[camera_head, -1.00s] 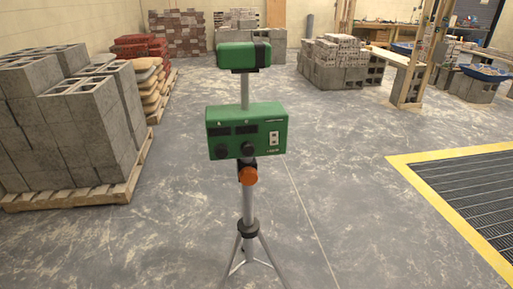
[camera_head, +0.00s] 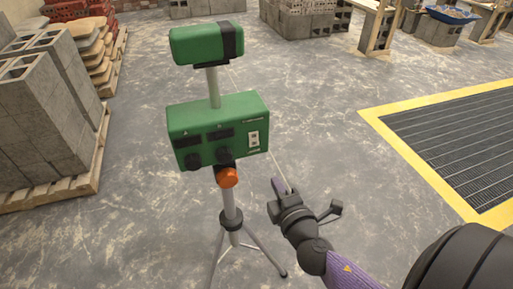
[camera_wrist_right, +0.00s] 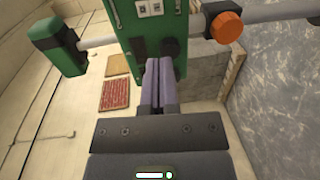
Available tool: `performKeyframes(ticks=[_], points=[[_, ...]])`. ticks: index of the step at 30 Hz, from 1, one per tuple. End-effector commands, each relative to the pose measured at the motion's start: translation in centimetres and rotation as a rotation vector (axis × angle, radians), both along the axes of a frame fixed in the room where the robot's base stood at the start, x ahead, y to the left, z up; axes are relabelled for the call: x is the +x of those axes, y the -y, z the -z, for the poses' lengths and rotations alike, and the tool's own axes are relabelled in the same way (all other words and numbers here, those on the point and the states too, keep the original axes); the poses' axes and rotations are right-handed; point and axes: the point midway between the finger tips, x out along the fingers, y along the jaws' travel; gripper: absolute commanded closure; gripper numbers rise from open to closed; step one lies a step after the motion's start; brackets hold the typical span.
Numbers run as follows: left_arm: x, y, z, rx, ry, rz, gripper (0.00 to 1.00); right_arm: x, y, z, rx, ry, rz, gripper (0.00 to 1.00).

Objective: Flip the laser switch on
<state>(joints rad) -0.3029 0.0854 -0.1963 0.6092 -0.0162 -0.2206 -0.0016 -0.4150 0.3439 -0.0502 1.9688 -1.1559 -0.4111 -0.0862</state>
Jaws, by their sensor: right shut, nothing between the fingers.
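The laser (camera_head: 218,132) is a green box on a tripod, with two black knobs, dark windows and a pale switch plate (camera_head: 254,139) at the right of its front face. A green head (camera_head: 206,44) tops its pole. My right gripper (camera_head: 278,184) is right of and below the box in the head view, apart from it. In the right wrist view its two purple fingers (camera_wrist_right: 158,64) are together and empty, pointing at the green box (camera_wrist_right: 152,30). The switch plate (camera_wrist_right: 149,8) shows there at the top edge. My left gripper is not in view.
An orange knob (camera_head: 227,177) sits under the box on the tripod (camera_head: 232,218). Grey blocks on a pallet (camera_head: 60,190) stand at left. A yellow-edged floor grate (camera_head: 450,140) lies at right. The floor between is clear.

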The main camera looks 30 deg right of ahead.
Motion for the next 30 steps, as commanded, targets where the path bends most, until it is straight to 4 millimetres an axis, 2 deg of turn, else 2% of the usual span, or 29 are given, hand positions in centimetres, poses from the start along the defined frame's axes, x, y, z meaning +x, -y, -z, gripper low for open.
performKeyframes(ticks=[12,18,24,30], points=[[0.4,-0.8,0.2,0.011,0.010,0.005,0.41,8.3,2.0,1.1,-0.001,0.002,0.002,1.00],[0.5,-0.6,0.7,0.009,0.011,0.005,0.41,11.6,2.8,1.5,0.000,0.001,0.001,1.00],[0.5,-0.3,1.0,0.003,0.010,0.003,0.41,12.9,3.1,1.6,0.001,0.000,0.000,1.00],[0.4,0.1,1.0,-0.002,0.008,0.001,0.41,13.0,3.1,1.6,0.001,0.000,0.000,1.00]])
